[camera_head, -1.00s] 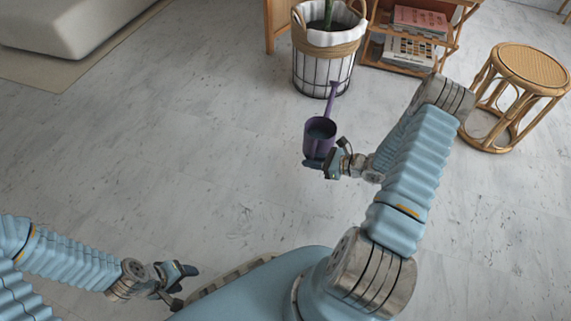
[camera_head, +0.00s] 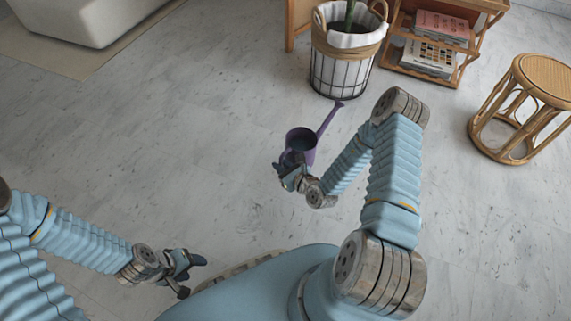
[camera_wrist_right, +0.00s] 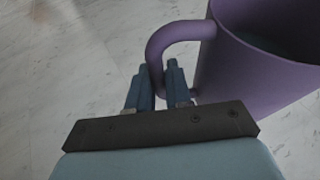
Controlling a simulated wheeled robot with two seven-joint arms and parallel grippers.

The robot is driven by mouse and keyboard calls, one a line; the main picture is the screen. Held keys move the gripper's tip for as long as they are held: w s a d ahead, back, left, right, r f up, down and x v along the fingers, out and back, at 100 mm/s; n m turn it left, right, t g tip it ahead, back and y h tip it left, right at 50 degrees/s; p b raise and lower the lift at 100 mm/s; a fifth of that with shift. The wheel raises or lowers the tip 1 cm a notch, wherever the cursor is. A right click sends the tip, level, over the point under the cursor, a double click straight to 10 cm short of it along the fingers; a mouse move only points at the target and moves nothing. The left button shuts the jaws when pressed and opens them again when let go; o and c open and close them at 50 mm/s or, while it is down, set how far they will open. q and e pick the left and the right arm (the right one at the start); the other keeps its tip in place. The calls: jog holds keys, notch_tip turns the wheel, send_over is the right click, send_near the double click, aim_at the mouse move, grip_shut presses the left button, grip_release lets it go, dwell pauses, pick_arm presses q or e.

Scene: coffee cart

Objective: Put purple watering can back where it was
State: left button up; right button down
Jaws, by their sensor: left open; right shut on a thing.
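The purple watering can (camera_head: 304,146) is held in the air over the floor, its long spout pointing up and to the right in the head view. My right gripper (camera_head: 287,172) is shut on its handle. In the right wrist view the fingers (camera_wrist_right: 160,85) close around the lower part of the curved handle, and the can's body (camera_wrist_right: 250,65) fills the upper right. The can's inside looks dark. My left gripper (camera_head: 190,265) is open and empty at the lower left, above the floor.
A pale sofa (camera_head: 90,18) is at the upper left. The middle floor is clear.

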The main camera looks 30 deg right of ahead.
jog(key=w+d+f+b, duration=0.1)
jog(key=w+f, duration=0.1)
jog(key=f, duration=0.1)
jog(key=w+d+f+b, duration=0.1)
jog(key=w+f, duration=0.2)
jog(key=f, duration=0.1)
jog(key=w+d+f+b, duration=0.1)
jog(key=w+f+b, duration=0.1)
jog(key=f, duration=0.1)
jog(key=shift+w+d+f, duration=0.15)
jog(key=shift+d+f, duration=0.05)
jog(key=shift+d, duration=0.05)
jog(key=c, duration=1.1)
grip_release()
jog(key=shift+o, duration=0.2)
jog(key=shift+r, duration=0.1)
jog(key=shift+s+d+r, duration=0.1)
jog(key=shift+s+r, duration=0.1)
jog(key=shift+s, duration=0.3)
jog(key=p+v, duration=0.3)
jog(key=v, duration=0.8)
